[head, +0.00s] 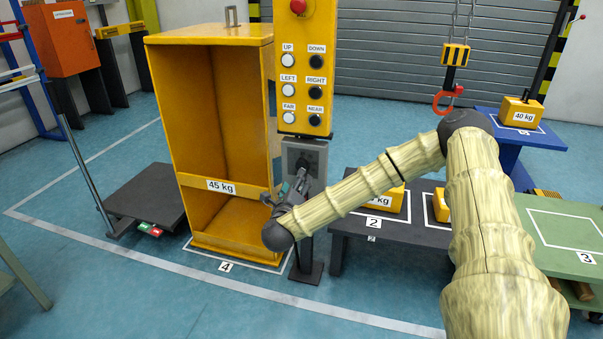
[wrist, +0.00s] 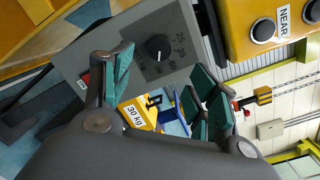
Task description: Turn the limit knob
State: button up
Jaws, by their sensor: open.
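The limit knob (wrist: 158,47) is a round black dial with a pale mark and printed numbers beside it, on a grey box. In the head view the grey box (head: 318,148) sits on the post below the yellow button panel; my arm partly covers it. My gripper (wrist: 162,66) is open, with teal-padded fingers. In the wrist view the knob shows between and beyond the fingertips, with nothing held. In the head view my gripper (head: 291,187) is just in front of the box's lower left; contact cannot be told.
The yellow button panel (head: 303,74) with a red button stands directly above. A tall yellow 45 kg frame (head: 208,110) stands close on the left. A hoist hook (head: 446,100) hangs at the right. Tables with yellow weights lie right. Floor at the front left is clear.

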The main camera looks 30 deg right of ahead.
aim_at(302, 165)
jog(key=b+x, duration=0.1)
jog(key=x, duration=0.8)
jog(key=shift+w+f, duration=0.1)
jog(key=c, duration=1)
